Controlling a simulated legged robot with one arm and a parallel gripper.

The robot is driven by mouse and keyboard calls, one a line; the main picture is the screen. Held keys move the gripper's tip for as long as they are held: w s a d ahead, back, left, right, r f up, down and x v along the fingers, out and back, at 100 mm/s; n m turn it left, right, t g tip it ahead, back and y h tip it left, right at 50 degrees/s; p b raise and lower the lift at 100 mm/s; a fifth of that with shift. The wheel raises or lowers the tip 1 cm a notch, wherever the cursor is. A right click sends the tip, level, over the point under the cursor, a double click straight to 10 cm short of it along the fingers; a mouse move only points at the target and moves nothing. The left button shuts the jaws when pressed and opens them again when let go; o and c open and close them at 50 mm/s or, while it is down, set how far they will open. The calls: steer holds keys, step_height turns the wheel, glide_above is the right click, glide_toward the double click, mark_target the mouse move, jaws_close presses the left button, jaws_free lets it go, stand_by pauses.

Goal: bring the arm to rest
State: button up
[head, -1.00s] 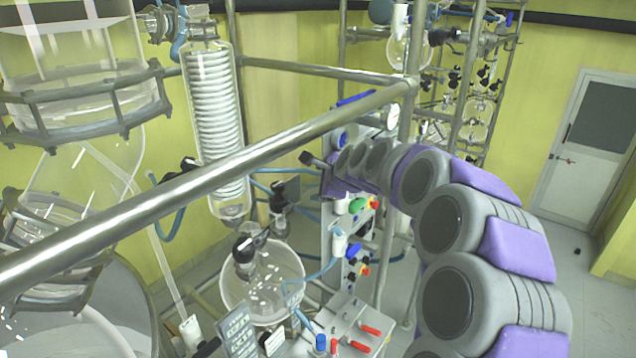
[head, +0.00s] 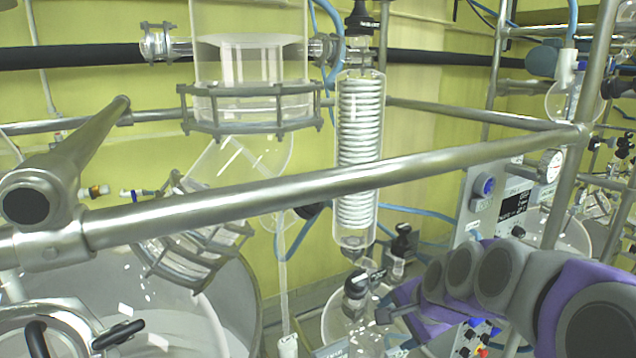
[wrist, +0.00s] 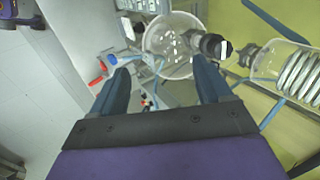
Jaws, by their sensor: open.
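My gripper (wrist: 160,90) is open and empty in the wrist view, its two dark fingers spread apart. Beyond the fingers are a round glass flask (wrist: 175,45) and a grey panel with red handles. The gripper end (head: 400,310) shows only small there, low beside the flask (head: 350,315). I cannot tell from these views whether it touches anything.
A steel rail (head: 300,192) crosses in front of the glassware. A coil condenser (head: 360,150) stands at the middle and a large glass vessel (head: 250,85) left of it. A control panel (head: 490,205) with a blue button is behind the arm. Grey floor (wrist: 30,95) shows at the left of the wrist view.

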steer(key=s+f+n+g+h+b, duration=0.1)
steer(key=s+f+n+g+b, duration=0.1)
steer(key=s+f, duration=0.4)
steer(key=s+a+f+n+g+h+b, duration=0.1)
steer(key=s+f+n+g+b, duration=0.2)
steer(key=s, duration=1.2)
steer(key=s+a+f+n+g+b, duration=0.1)
steer(key=s+f+n+b, duration=0.4)
steer(key=s+f, duration=0.5)
steer(key=shift+s+n+g+h, duration=0.4)
steer(key=shift+s+n+g, duration=0.2)
steer(key=shift+n+g, duration=0.4)
steer(key=shift+f, duration=0.1)
